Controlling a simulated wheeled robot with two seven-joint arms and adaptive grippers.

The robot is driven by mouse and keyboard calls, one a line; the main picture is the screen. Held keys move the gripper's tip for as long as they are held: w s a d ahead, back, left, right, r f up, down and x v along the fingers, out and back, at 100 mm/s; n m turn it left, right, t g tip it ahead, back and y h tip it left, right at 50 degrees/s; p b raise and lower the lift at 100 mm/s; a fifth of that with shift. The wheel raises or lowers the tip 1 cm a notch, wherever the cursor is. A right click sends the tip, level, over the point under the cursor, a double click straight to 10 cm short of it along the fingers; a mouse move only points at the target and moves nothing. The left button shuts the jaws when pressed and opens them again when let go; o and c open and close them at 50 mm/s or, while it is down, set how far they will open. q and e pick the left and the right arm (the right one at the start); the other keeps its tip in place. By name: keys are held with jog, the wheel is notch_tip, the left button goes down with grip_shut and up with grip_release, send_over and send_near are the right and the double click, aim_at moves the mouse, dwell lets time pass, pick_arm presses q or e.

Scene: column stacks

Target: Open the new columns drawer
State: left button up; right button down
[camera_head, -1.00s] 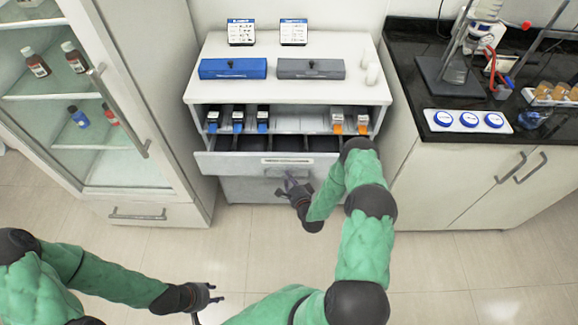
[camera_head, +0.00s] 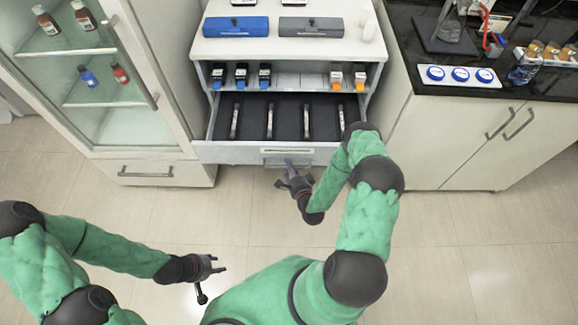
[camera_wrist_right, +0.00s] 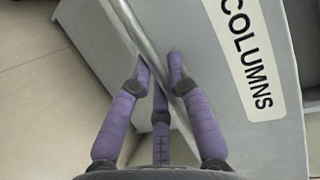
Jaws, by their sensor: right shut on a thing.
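The columns drawer (camera_head: 227,152) is pulled well out of the white cabinet in the head view. Several slim columns (camera_head: 270,122) lie in its dark compartments. Its front carries a label reading "COLUMNS" (camera_wrist_right: 247,55) in the right wrist view. My right gripper (camera_head: 290,168) is at the drawer's front, shut on the drawer handle (camera_wrist_right: 134,38). In the wrist view its purple fingers close around the handle's edge. My left gripper (camera_head: 216,266) hangs over the floor at the lower left, away from the drawer; its fingers look spread and empty.
A shelf above the drawer holds several blue-marked and orange-marked boxes (camera_head: 264,75). A blue case (camera_head: 236,26) and a grey case (camera_head: 311,26) lie on the cabinet top. A glass-door cabinet (camera_head: 165,130) stands left, a black-topped counter (camera_head: 480,110) right. The floor in front is clear.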

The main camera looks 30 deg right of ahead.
jog(key=c, duration=1.1)
grip_release()
jog(key=shift+c, duration=0.2)
jog(key=v, duration=1.2)
jog(key=shift+f, duration=0.1)
